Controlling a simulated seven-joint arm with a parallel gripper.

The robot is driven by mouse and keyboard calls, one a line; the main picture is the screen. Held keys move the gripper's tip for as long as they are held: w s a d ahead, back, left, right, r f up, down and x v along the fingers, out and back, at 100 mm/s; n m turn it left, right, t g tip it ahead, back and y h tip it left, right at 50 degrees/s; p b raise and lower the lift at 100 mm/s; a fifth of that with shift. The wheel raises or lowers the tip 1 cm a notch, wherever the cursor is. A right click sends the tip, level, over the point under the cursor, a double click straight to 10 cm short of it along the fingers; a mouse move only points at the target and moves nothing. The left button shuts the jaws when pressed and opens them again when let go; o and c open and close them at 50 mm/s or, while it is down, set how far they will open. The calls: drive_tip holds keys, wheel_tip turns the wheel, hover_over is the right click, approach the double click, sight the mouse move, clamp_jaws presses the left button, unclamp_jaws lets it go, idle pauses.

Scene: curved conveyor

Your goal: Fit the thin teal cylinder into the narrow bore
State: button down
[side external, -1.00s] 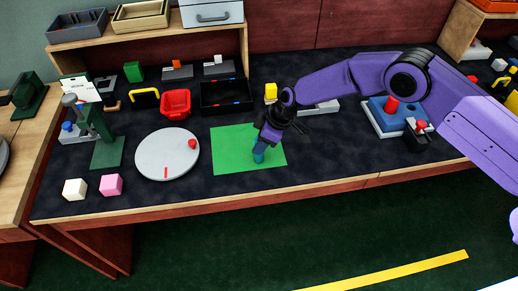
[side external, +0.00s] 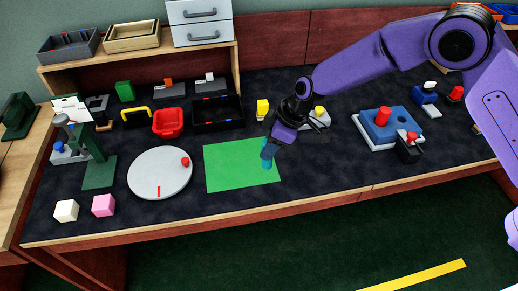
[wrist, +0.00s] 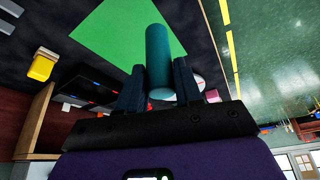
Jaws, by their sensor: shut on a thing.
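My gripper (side external: 271,143) is shut on the thin teal cylinder (side external: 267,155), which points down, slightly tilted, near the right edge of the green mat (side external: 228,170). I cannot tell whether its lower end touches the mat. In the wrist view the cylinder (wrist: 158,45) sticks out from between the two dark fingers of my gripper (wrist: 158,78), with the green mat (wrist: 105,32) beyond it. I cannot make out the narrow bore in either view. A blue block (side external: 382,126) with a red peg on a white base stands to the right.
A grey piece with a yellow knob (side external: 319,111) lies just behind my gripper, partly hidden. A round grey turntable (side external: 150,178) is left of the mat. The table's front edge is close.

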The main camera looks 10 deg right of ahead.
drive_tip(key=s+d+r, duration=0.6)
drive_tip(key=s+r, duration=0.1)
drive_tip(key=r, duration=0.2)
drive_tip(key=w+d+m, duration=0.2)
drive_tip(key=w+d, duration=1.3)
drive_tip(key=d, duration=0.2)
drive_tip(key=w+d+m+t+h, duration=0.1)
drive_tip(key=w+d, duration=0.2)
drive_tip(key=d, duration=1.2)
drive_tip(key=w+d+m, duration=0.2)
drive_tip(key=w+d, duration=0.1)
drive_tip(key=d, duration=1.2)
drive_tip(key=shift+a+f, duration=0.15)
drive_tip(key=shift+f, duration=4.15)
drive_tip(key=shift+a+f, duration=0.15)
drive_tip(key=shift+f, duration=4.15)
drive_tip(key=shift+f, duration=0.15)
